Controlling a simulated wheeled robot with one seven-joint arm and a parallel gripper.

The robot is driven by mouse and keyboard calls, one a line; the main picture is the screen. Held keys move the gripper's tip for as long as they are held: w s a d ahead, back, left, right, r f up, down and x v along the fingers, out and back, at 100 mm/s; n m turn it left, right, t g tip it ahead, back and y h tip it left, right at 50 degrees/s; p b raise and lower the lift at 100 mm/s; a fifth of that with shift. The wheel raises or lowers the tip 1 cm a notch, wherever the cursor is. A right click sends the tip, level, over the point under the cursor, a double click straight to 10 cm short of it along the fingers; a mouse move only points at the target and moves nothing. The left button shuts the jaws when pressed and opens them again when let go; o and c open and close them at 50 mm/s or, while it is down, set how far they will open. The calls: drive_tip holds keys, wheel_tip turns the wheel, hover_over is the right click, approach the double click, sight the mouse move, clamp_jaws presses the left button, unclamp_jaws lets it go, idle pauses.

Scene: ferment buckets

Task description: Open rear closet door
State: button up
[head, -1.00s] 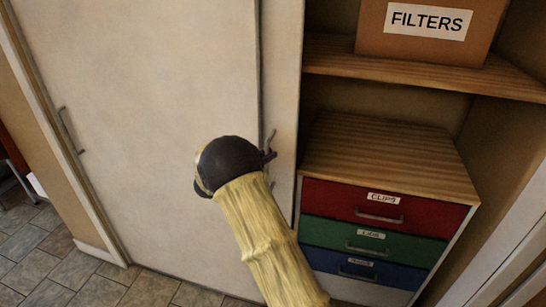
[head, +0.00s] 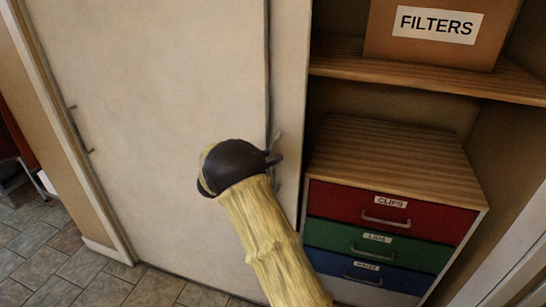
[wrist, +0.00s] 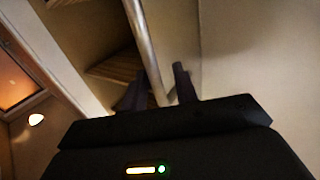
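The rear closet door (head: 288,60) shows as a narrow pale strip behind the right edge of the larger front door panel (head: 170,100). A metal bar handle (head: 278,142) stands on this strip. My gripper (head: 274,159) is at that handle in the head view, its fingers mostly hidden behind my dark wrist. In the wrist view the handle bar (wrist: 145,45) runs down between the two dark fingertips of my gripper (wrist: 159,88). The fingers are apart, with gaps beside the bar. Whether the bar is fully between them in depth is hard to tell.
The closet is open to the right of the rear door. It holds a FILTERS box (head: 436,30) on a shelf (head: 430,80) and a drawer unit (head: 400,150) with red, green and blue drawers. The front door has its own handle (head: 80,130) at left. Tiled floor (head: 40,260) lies at lower left.

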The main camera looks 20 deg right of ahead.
drive_tip(key=b+v, duration=0.3)
drive_tip(key=v, duration=1.4)
drive_tip(key=shift+w+a, duration=0.15)
drive_tip(key=shift+a, duration=0.1)
drive_tip(key=shift+f, duration=0.1)
drive_tip(key=w+d+r+n+t+y+p, duration=0.2)
drive_tip(key=w+d+r+n+t+y, duration=0.2)
drive_tip(key=w+r+n+t+y, duration=0.15)
drive_tip(key=s+d+f+n+g+y+p, duration=0.1)
drive_tip(key=s+d+f+n+g+y, duration=0.1)
drive_tip(key=s, duration=0.8)
drive_tip(key=s+d+f+n+g+y+p, duration=0.1)
drive_tip(key=s+d+f+n+g+y, duration=0.1)
drive_tip(key=s, duration=0.9)
drive_tip(key=s+d+f+n+g+y+p, duration=0.1)
drive_tip(key=s+d+f+n+g+y, duration=0.1)
drive_tip(key=s+f+n+g+y, duration=0.2)
drive_tip(key=s+f+g+y, duration=0.1)
drive_tip(key=s+y, duration=0.2)
drive_tip(key=s, duration=0.4)
drive_tip(key=shift+f+g, duration=0.2)
drive_tip(key=shift+g, duration=0.15)
drive_tip(key=shift+w, duration=0.2)
